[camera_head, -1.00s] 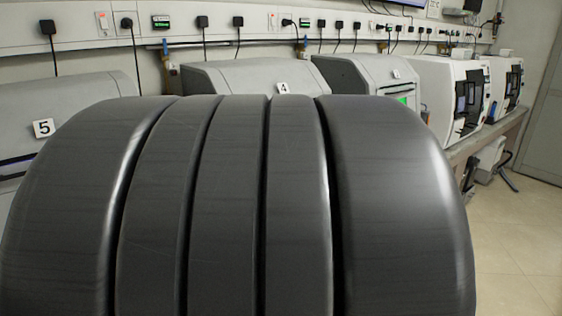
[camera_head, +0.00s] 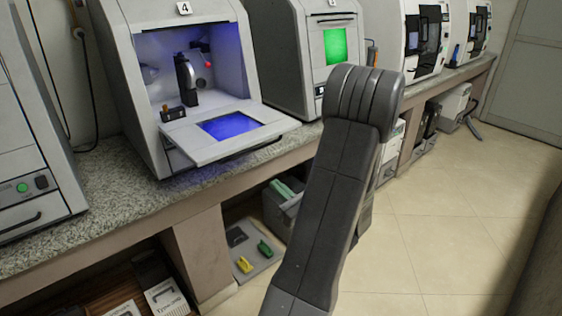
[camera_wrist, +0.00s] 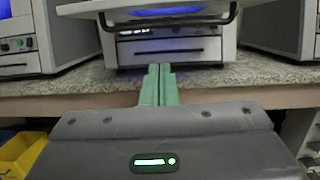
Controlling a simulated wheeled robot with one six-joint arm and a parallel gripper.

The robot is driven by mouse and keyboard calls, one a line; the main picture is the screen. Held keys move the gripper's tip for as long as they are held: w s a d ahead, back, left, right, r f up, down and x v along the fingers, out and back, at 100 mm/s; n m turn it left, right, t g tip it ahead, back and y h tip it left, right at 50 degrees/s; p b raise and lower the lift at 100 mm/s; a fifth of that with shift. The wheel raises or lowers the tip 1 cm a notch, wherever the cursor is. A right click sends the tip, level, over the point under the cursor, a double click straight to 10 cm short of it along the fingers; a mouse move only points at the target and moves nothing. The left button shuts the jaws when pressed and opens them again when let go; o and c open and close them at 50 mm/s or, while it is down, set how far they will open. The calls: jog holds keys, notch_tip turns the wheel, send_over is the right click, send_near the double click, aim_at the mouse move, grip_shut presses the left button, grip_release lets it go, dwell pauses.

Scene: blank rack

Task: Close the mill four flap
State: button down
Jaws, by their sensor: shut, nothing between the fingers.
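Mill four (camera_head: 120,60) is a light grey machine with a "4" label, left of centre in the head view. Its flap (camera_head: 270,128) is open, folded down and out over the counter's front, with a blue-lit window. The chamber behind shows blue light and a dark tool part. In the wrist view the flap (camera_wrist: 85,8) spans the top, with mill four's lower front beneath it. My gripper (camera_wrist: 158,70) is shut and empty, its green fingers together and pointing toward the mill, below the flap and apart from it. In the head view my arm hides much around it.
Neighbouring mills stand left (camera_head: 30,150) and right (camera_head: 285,50) of mill four on the speckled counter (camera_head: 110,215). Under the counter are a support post (camera_head: 203,250) and a tray (camera_head: 262,268) with small yellow and green items. The tiled floor at right is clear.

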aim_at(253, 150)
jog(key=shift+m+t, duration=0.3)
jog(key=shift+t, duration=0.1)
jog(key=w+a+r, duration=0.1)
jog(key=w, duration=0.1)
jog(key=w+a+r+p, duration=0.1)
jog(key=w+a+r, duration=0.1)
jog(key=w, duration=0.1)
jog(key=w+a+r+p, duration=0.1)
jog(key=w+r, duration=0.1)
jog(key=w, duration=0.1)
jog(key=shift+w+a, duration=0.15)
jog(key=shift+a, duration=0.2)
jog(key=shift+r, duration=0.65)
jog(key=shift+r, duration=0.1)
